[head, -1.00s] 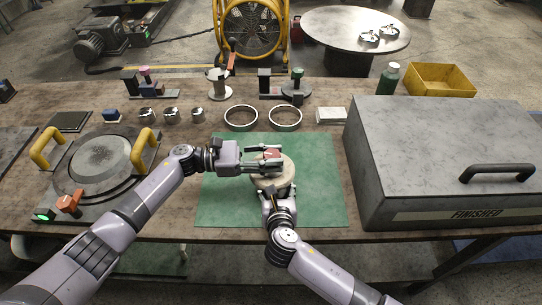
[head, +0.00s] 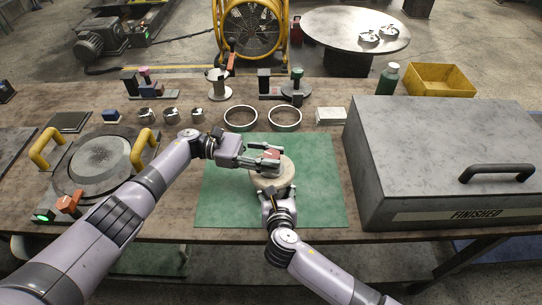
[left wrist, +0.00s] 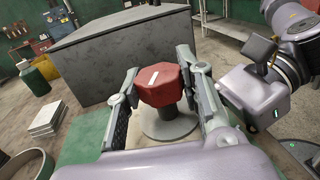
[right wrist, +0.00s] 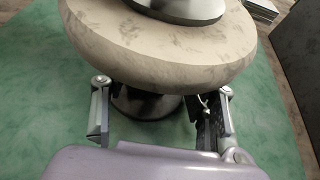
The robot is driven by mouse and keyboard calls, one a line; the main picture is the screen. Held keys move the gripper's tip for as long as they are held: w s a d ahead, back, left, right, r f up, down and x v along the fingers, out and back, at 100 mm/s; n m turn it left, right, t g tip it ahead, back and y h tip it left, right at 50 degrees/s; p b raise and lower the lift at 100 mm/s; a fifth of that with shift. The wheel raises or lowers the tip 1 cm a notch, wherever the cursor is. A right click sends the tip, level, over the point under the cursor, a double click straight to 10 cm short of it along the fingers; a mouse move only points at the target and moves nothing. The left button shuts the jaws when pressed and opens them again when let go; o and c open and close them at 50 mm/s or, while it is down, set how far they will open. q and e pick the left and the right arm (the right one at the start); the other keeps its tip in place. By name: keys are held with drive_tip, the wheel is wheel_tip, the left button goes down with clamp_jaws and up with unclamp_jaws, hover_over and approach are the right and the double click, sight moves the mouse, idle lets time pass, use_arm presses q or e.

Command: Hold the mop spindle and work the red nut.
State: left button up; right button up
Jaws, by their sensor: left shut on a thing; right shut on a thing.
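The red nut (head: 270,154) sits on top of the round pale mop (head: 272,180) over the green mat. In the left wrist view the faceted nut (left wrist: 160,88) has a white mark on top and stands above a grey flange (left wrist: 168,124). My left gripper (head: 276,157) is shut on the nut, one finger on each side. My right gripper (head: 277,199) reaches in from the front, under the mop. In the right wrist view its fingers are shut on the dark mop spindle (right wrist: 147,103), below the pale disc (right wrist: 160,52). The disc hides part of the grip.
The green mat (head: 320,195) is otherwise clear. The large grey FINISHED box (head: 440,140) stands close on the right. Two rings (head: 241,118) lie behind the mat. A round fixture with yellow handles (head: 145,148) is at left, under my left arm.

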use_arm(q)
drive_tip(key=o, duration=1.2)
drive_tip(key=shift+a, duration=0.1)
drive_tip(key=v, duration=0.7)
drive_tip(key=shift+a, duration=0.2)
